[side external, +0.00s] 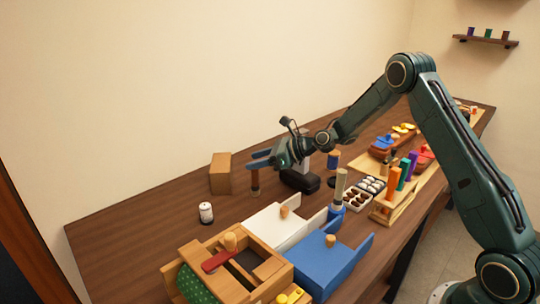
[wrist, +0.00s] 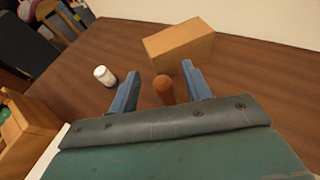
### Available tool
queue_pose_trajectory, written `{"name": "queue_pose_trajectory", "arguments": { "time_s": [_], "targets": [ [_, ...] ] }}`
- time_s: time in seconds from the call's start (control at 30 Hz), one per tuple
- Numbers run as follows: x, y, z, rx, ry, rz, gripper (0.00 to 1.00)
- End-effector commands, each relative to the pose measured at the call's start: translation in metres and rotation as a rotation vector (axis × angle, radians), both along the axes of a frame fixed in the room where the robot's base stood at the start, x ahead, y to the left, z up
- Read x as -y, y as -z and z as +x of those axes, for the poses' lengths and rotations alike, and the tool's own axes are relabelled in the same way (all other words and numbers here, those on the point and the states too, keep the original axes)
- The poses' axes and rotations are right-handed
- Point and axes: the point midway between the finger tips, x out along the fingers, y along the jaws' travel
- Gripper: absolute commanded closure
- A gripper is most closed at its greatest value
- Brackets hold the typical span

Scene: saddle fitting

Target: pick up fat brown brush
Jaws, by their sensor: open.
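A brown upright piece (side external: 255,180), which looks like the fat brown brush, stands on the table directly below my gripper in the side view. In the wrist view its rounded brown top (wrist: 164,88) shows between the two blue fingers, with a gap on each side. My gripper (side external: 260,160) is open and level, its fingers pointing left in the side view. The wrist view shows the fingers (wrist: 161,80) on either side of the brown top. The brush's lower part is hidden in the wrist view.
A wooden block (side external: 220,174) stands just left of the brush, and a small white bottle (side external: 206,212) stands nearer the front. White (side external: 268,229) and blue (side external: 325,264) boxes and a wooden box (side external: 262,264) fill the front. The table's left part is clear.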

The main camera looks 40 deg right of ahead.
Motion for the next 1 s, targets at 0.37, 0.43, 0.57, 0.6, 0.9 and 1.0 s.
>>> {"name": "queue_pose_trajectory", "arguments": {
  "time_s": [0.37,0.43,0.57,0.6,0.9,1.0],
  "targets": [
    [0.000,0.016,0.000,-0.002,0.001,0.001,0.51],
    [0.000,0.024,0.000,-0.002,0.000,0.001,0.51],
    [-0.003,0.038,0.003,0.001,-0.002,0.000,0.51],
    [-0.006,0.040,0.008,0.001,-0.003,0.000,0.51],
    [-0.016,0.046,0.023,0.001,0.000,0.000,0.51],
    [-0.016,0.046,0.023,0.001,0.000,-0.001,0.51]
  ]
}}
